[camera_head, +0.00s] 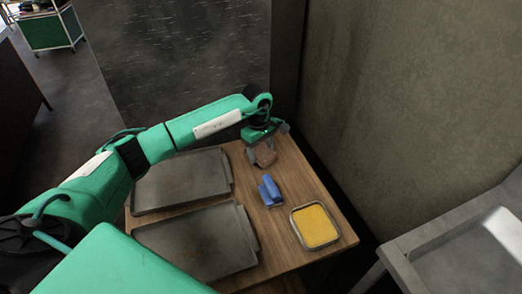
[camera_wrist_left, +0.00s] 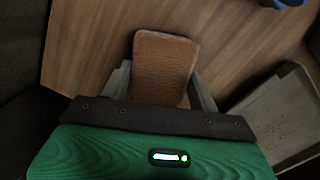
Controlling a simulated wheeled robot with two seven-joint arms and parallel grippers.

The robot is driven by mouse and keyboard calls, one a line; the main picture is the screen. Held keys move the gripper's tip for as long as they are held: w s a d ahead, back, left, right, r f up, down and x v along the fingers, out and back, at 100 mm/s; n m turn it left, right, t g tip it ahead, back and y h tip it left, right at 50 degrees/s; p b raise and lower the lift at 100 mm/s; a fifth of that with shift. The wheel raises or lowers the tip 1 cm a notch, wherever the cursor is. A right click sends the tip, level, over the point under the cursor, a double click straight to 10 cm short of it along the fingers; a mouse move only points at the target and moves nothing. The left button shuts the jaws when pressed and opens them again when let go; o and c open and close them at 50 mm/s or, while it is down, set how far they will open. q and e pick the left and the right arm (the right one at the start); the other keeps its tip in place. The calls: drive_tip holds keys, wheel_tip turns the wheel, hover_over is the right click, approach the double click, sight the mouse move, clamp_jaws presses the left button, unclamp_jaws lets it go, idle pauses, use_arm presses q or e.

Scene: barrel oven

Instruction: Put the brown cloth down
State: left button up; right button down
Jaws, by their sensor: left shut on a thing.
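The brown cloth (camera_head: 265,156) is a small folded pad held in my left gripper (camera_head: 262,152) near the far end of the wooden table (camera_head: 288,170). In the left wrist view the cloth (camera_wrist_left: 165,62) sits between the two grey fingers of the left gripper (camera_wrist_left: 162,88), which are shut on it. The cloth's far end sticks out past the fingers over the wooden top. I cannot tell whether it touches the table. My right gripper is not in view.
A blue object (camera_head: 270,191) stands nearer on the table, beside a tray with a yellow filling (camera_head: 315,226). Two dark metal trays (camera_head: 182,182) (camera_head: 200,245) lie to the left. Walls rise behind and right. Bare wood surrounds the cloth.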

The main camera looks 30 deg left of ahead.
sight(259, 149)
use_arm(q)
drive_tip(key=shift+f, duration=0.1)
drive_tip(key=o, duration=1.1)
drive_tip(key=shift+r, duration=0.3)
wheel_tip(259, 149, up, 12)
drive_tip(key=a+b, duration=0.1)
drive_tip(key=shift+w+f, duration=0.15)
drive_tip(key=shift+w, duration=0.05)
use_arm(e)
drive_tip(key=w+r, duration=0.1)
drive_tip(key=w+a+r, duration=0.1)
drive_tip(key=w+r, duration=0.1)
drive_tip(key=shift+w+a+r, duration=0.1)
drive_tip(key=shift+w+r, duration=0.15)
